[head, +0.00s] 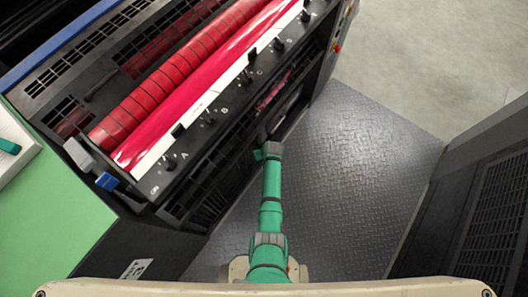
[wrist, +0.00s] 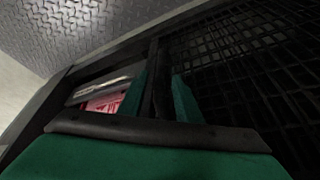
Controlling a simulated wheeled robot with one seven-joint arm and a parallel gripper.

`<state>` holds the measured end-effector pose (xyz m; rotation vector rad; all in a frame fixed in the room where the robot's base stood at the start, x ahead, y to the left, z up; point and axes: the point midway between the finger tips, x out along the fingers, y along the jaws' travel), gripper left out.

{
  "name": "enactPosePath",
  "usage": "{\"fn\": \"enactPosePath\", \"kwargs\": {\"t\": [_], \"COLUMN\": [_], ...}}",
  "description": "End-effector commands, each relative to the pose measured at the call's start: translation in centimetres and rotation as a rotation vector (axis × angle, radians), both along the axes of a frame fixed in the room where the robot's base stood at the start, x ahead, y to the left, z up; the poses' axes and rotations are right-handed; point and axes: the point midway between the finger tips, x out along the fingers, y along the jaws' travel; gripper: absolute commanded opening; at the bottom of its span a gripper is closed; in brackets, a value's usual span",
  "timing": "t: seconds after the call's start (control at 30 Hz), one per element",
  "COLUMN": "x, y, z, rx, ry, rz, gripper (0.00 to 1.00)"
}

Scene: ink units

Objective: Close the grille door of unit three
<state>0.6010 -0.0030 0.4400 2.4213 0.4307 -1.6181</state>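The grille door is a dark mesh panel low on the ink unit's side, left of my gripper in the head view (head: 212,180). In the wrist view its mesh (wrist: 250,45) fills the right side. A gap left of its dark edge bar shows a pale cylinder and something pink inside the unit, so the door stands partly open. My gripper (wrist: 162,85) has its two green fingers on either side of this edge bar, with little or no space left, and looks shut on it. In the head view my gripper (head: 268,152) meets the unit's side, its fingertips hidden.
The ink unit's red roller (head: 180,72) and key row lie above the door. Bare tread-plate floor (head: 345,170) lies to the right. Another dark grille panel (head: 500,205) stands at the far right. A green cover (head: 40,215) is at the left.

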Motion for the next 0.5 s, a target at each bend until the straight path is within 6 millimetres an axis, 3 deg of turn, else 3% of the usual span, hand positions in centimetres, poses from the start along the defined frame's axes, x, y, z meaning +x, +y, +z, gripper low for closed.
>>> {"fn": "enactPosePath", "kwargs": {"t": [0.2,0.5], "x": [0.5,0.6], "y": [0.2,0.2], "z": [-1.2,-1.4], "rx": [-0.001,-0.001], "ry": [0.0,-0.001], "rz": [0.001,0.001], "gripper": [0.31,0.31]}}
